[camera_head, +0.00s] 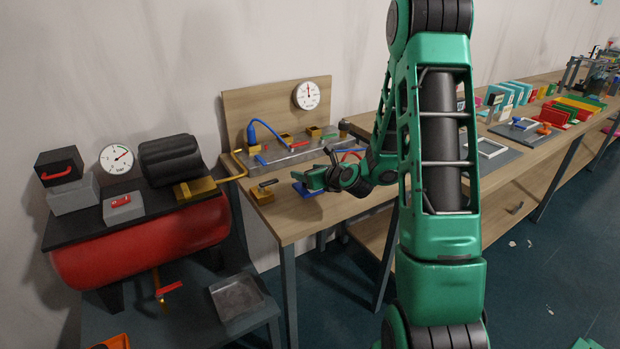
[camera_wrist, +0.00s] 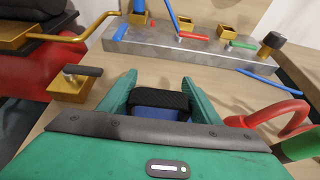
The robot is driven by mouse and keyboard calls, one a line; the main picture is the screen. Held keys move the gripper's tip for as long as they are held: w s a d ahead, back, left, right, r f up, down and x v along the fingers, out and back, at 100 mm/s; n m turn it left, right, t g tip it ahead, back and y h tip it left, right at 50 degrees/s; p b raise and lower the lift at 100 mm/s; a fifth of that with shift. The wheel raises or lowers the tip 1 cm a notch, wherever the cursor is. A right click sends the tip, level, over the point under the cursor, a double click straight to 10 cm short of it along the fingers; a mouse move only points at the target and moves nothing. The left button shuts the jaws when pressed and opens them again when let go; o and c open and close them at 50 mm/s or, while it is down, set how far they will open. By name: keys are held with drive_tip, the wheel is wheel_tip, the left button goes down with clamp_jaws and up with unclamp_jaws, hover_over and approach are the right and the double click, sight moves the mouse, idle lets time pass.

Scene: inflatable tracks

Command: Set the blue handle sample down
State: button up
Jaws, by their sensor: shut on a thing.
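My gripper (camera_head: 312,180) is low over the near wooden bench, and in the wrist view its two green fingers (camera_wrist: 158,88) are shut on the blue handle sample (camera_wrist: 150,112). The sample shows as a blue body with a dark, textured part across it between the fingers. In the head view a bit of blue (camera_head: 305,192) shows under the fingers, close to the bench top. My gripper hides most of the sample, and I cannot tell whether it touches the wood.
A brass valve with a dark lever (camera_wrist: 72,88) stands left of my gripper; it also shows in the head view (camera_head: 262,194). A grey metal manifold (camera_wrist: 180,48) with fittings lies behind. A red hose (camera_wrist: 268,112) curves at right. Bare wood (camera_wrist: 215,85) lies between.

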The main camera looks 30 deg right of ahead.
drive_tip(key=shift+w+a+f, duration=0.1)
drive_tip(key=shift+a+f, duration=0.1)
drive_tip(key=shift+f, duration=0.35)
drive_tip(key=shift+a+f, duration=0.15)
drive_tip(key=shift+f, duration=0.4)
drive_tip(key=shift+f, duration=0.1)
drive_tip(key=o, duration=0.9)
